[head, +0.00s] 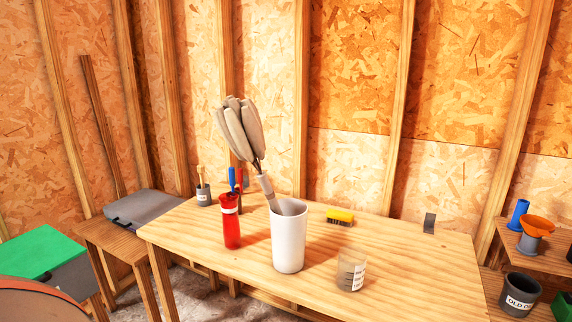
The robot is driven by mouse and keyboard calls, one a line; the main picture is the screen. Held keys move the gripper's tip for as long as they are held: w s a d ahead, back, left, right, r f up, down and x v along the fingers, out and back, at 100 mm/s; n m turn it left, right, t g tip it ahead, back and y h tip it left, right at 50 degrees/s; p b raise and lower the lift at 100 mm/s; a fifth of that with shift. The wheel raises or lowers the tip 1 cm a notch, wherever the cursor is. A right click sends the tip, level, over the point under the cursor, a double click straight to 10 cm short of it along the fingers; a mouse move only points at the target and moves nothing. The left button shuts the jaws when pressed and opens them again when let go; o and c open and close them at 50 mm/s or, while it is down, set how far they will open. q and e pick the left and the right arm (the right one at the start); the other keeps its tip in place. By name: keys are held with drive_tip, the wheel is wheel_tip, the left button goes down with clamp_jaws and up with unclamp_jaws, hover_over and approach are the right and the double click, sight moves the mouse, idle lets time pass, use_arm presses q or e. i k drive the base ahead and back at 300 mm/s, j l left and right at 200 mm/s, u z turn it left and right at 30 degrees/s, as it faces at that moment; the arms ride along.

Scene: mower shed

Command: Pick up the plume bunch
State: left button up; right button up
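The plume bunch (240,130) is a cluster of pale grey-beige, elongated plumes on thin dark stems. It leans up and to the left out of a tall white vase (288,245) on the wooden workbench (400,285). A pale wrapped section (266,188) joins the stems above the rim. The lower end is inside the vase and mostly hidden. Neither of my grippers is in the head view, and nothing is touching the bunch.
Left of the vase stands a red container (231,228) near a blue-handled tool (232,180). A clear labelled beaker (351,270) stands to its right, a yellow brush (340,216) behind. A grey cup (203,196) is at the back left. The bench's right part is mostly clear.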

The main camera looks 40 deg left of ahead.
sight(238, 120)
drive_tip(key=u, duration=1.25)
